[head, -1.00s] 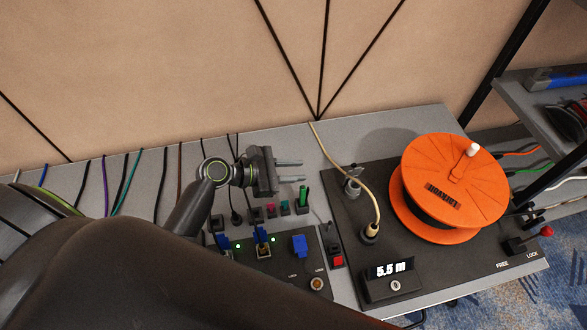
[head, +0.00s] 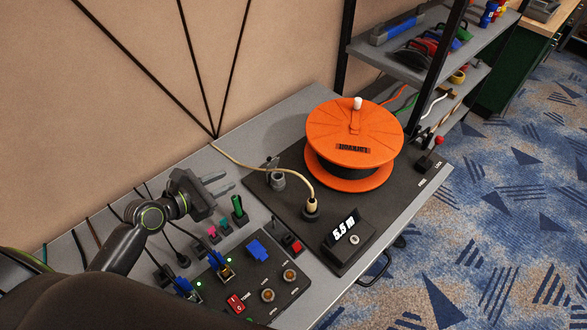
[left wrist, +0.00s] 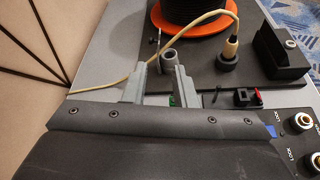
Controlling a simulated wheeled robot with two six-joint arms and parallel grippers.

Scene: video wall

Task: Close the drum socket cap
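The drum socket (head: 278,182) is a small grey cylinder on the black panel, left of the orange drum (head: 352,140). Its cap (head: 271,163) seems to stand raised at the back of the socket; it is small and hard to make out. In the left wrist view the socket (left wrist: 169,58) shows just beyond my fingertips, its round opening apparently uncovered. My left gripper (head: 226,182) is open and empty, its two fingers parallel and pointing at the socket from the left, apart from it. My right gripper is not in view.
A cream cable runs from the wall to a plug (head: 311,205) standing in another socket, near the socket. A display box (head: 345,240) reads 5.5 m. A control panel (head: 250,275) with blue switches lies in front. A shelf (head: 415,40) stands behind the drum.

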